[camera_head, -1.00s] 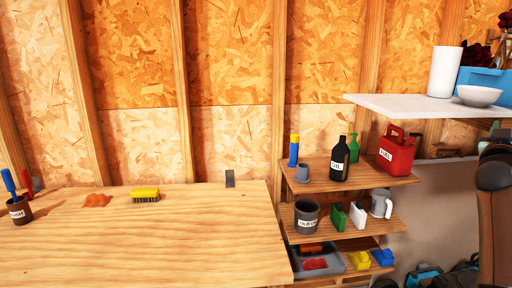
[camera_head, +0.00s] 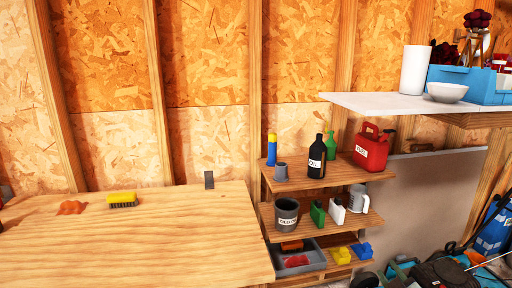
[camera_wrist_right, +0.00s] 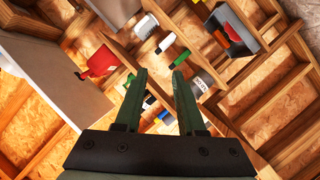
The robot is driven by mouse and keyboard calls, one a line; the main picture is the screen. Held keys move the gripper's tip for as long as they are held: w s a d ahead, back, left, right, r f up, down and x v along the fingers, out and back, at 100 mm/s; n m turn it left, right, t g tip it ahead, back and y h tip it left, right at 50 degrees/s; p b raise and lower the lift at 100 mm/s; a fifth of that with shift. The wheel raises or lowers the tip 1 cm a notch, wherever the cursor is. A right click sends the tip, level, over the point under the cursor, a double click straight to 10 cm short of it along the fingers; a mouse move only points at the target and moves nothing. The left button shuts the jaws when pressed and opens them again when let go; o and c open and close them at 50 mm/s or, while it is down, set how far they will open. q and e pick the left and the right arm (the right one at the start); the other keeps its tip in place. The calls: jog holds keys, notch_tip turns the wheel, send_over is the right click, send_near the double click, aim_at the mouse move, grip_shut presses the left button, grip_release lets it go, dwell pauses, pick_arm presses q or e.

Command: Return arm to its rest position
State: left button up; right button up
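My right gripper (camera_wrist_right: 156,92) shows in the right wrist view. Its two dark green fingers stand apart with nothing between them. It is open and clear of the shelf behind it, whose items show tilted beyond the fingertips. No part of my right arm can be made out in the head view now. My left arm and left gripper are in neither current view.
A wooden workbench (camera_head: 150,240) holds a yellow brush (camera_head: 122,200). Beside it, a shelf unit (camera_head: 305,182) carries an oil bottle (camera_head: 316,158), a red fuel can (camera_head: 371,148) and a grey bucket (camera_head: 286,213). A white shelf (camera_head: 390,105) juts out at right. Cluttered gear (camera_head: 440,272) lies below.

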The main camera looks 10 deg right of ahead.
jog(key=s+a+f+n+g+y, duration=0.1)
jog(key=s+a+f+g+y, duration=0.2)
jog(key=s+a+f, duration=0.75)
jog(key=s+a+f+n+g+y, duration=0.1)
jog(key=s+a+f+g+y, duration=0.2)
jog(key=s+a+f, duration=0.8)
jog(key=s+a+r+m+y, duration=0.1)
jog(key=s+a+r+m, duration=0.1)
jog(key=a+r+m, duration=0.45)
pick_arm(q)
jog(key=s+a+r+p, duration=0.1)
jog(key=a+r+p, duration=0.2)
jog(key=r+p, duration=0.5)
jog(key=p, duration=0.3)
jog(key=shift+s+a+r+n+y, duration=0.2)
jog(key=shift+r+n+y, duration=0.1)
jog(key=shift+r+y, duration=0.1)
pick_arm(e)
notch_tip(320, 180, up, 6)
jog(key=s+d+t, duration=0.1)
jog(key=s+d, duration=0.1)
jog(key=shift+n+h, duration=0.3)
jog(key=shift+n, duration=0.15)
jog(key=shift+r, duration=0.1)
